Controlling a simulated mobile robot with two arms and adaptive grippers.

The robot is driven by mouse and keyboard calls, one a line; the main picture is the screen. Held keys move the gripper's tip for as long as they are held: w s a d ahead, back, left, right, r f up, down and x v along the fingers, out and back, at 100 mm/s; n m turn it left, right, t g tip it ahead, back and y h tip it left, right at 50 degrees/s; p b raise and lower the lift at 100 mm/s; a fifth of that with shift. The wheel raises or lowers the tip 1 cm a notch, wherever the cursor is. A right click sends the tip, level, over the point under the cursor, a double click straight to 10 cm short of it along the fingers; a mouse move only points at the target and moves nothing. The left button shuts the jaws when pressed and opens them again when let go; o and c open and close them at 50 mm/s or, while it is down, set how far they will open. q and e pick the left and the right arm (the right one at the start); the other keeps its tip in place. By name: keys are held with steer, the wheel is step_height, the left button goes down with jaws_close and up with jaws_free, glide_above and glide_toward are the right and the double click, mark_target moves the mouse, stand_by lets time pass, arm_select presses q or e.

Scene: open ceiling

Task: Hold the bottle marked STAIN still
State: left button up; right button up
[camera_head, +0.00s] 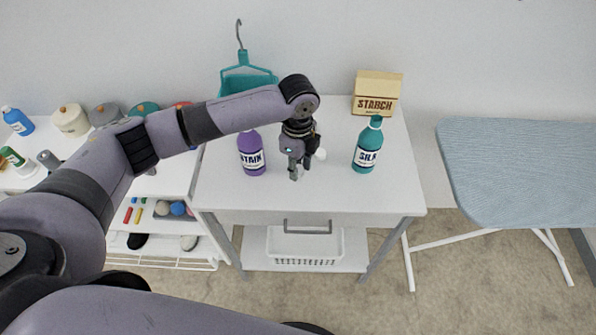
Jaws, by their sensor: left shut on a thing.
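The purple bottle marked STAIN (252,162) stands upright at the left of the white table; its top is hidden behind my left arm. My left gripper (298,172) points down over the table, to the right of this bottle and apart from it. It is shut on a small white thing (320,154), mostly hidden by the fingers, so I cannot tell what it is. A teal bottle marked SILK (367,150) stands upright to the right of the gripper. My right gripper is not in view.
A STARCH box (376,95) and a teal hanging container (246,82) are at the back. The white table (300,200) is clear in front. A shelf with jars (70,120) stands left, an ironing board (520,170) right. A white basket (305,245) sits below.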

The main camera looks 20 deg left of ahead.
arm_select(q)
step_height(320, 180, up, 17)
steer(key=b, duration=0.1)
steer(key=shift+f, duration=0.1)
stand_by(0.3)
steer(key=s+a+n, duration=0.2)
steer(key=s+n, duration=0.1)
steer(key=n, duration=0.7)
steer(key=s+a+f+n, duration=0.1)
steer(key=s+a+n, duration=0.1)
steer(key=n, duration=0.8)
steer(key=shift+s+f, duration=0.2)
steer(key=shift+s, duration=0.25)
steer(key=shift+a, duration=0.1)
